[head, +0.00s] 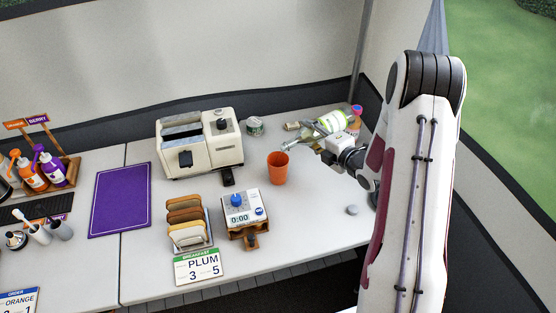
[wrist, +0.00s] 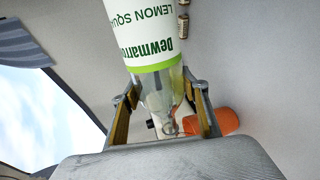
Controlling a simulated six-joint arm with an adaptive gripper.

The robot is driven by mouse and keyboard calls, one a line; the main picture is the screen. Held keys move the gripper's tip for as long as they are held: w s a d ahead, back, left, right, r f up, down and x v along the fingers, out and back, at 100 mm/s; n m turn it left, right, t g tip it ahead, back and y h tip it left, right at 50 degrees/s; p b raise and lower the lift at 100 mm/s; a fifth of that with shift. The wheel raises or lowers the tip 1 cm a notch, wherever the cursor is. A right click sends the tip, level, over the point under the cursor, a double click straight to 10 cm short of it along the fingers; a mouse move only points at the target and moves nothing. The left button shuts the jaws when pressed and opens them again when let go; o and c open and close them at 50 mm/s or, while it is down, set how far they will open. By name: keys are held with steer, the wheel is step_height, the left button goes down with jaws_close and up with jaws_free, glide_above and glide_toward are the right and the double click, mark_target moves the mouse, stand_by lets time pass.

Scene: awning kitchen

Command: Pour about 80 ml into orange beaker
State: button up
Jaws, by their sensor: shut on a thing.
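The orange beaker (head: 278,170) stands upright on the white counter, in front of and left of my gripper. It also shows behind the right finger in the wrist view (wrist: 226,121). My gripper (head: 308,142) is shut on a clear glass bottle with a white and green label (head: 333,121), reading lemon squash in the wrist view (wrist: 143,30). The fingers (wrist: 165,110) hold it by its narrower clear part. The bottle is tilted well over above the counter, beside the beaker. I see no stream of liquid. The beaker's inside level cannot be made out.
A cream toaster (head: 218,148) and a small green-labelled tin (head: 255,126) stand behind. A blue-capped bottle (head: 355,119) is behind my gripper. A timer (head: 243,207) and a toast rack (head: 188,222) stand front left. A small grey disc (head: 352,210) lies right of the beaker.

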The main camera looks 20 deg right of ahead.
steer(key=shift+d+r+n, duration=0.1)
steer(key=shift+r+n, duration=0.2)
steer(key=shift+r, duration=0.15)
stand_by(0.6)
steer(key=shift+w+d+r, duration=0.15)
steer(key=shift+d, duration=0.25)
stand_by(1.0)
